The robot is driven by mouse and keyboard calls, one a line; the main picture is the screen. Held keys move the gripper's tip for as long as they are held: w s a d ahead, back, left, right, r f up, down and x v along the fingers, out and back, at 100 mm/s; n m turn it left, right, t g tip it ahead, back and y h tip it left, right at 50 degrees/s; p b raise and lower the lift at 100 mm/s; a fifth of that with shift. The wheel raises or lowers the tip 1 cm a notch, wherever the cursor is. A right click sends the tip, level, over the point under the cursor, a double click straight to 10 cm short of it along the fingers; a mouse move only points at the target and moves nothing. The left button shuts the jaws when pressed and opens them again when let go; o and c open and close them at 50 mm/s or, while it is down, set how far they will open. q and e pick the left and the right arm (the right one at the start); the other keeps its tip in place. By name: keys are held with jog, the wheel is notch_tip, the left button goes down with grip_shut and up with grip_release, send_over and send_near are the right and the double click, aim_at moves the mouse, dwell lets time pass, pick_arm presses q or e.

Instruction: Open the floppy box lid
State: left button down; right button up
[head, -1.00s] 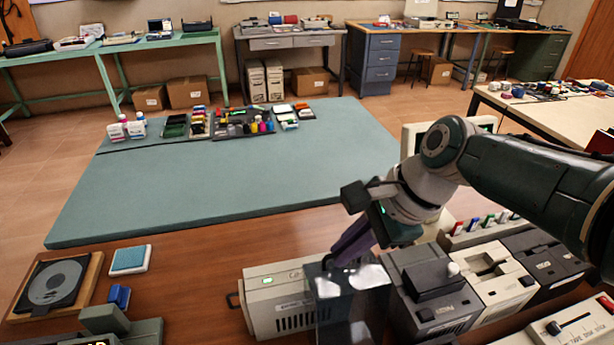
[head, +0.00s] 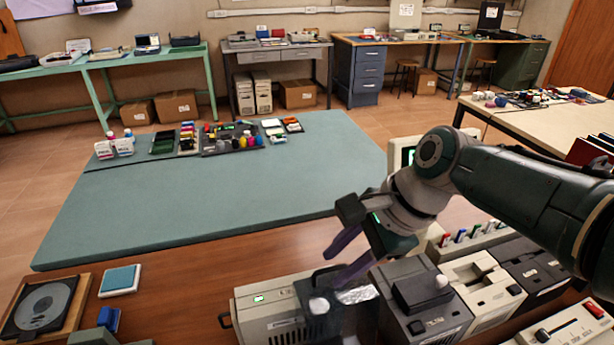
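The floppy box (head: 343,318) is a dark, smoky, see-through box at the bottom centre in the head view, partly cut by the frame's lower edge. Pale, shiny patches show at its top. I cannot tell clearly how far its lid is raised. My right gripper (head: 342,262) reaches in from the right, just above and behind the box's top. Its two purple fingers are apart with nothing seen between them. The lower finger is close to the box's top edge; I cannot tell whether it touches. My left gripper is not in view.
A beige device (head: 268,309) stands left of the box. A dark grey unit (head: 420,297) and a cream drive (head: 483,283) stand close on its right. A disc on a wooden tray (head: 45,305) and a blue pad (head: 120,280) lie left. The green mat (head: 200,205) has wide free room.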

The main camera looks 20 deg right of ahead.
jog(key=p+v, duration=0.3)
jog(key=v, duration=0.5)
jog(key=shift+r, duration=0.2)
jog(key=shift+s+d, duration=0.1)
jog(key=s+f+n+h, duration=0.1)
jog(key=s+n+h, duration=0.2)
jog(key=s+n, duration=0.85)
jog(key=s+d+r+n+h, duration=0.1)
jog(key=s+r+n, duration=0.6)
jog(key=s, duration=0.4)
notch_tip(320, 180, up, 22)
jog(key=p, duration=2.2)
jog(key=shift+w+d+f+t+p, duration=0.2)
jog(key=shift+w+t+p, duration=0.1)
jog(key=shift+t+p, duration=0.1)
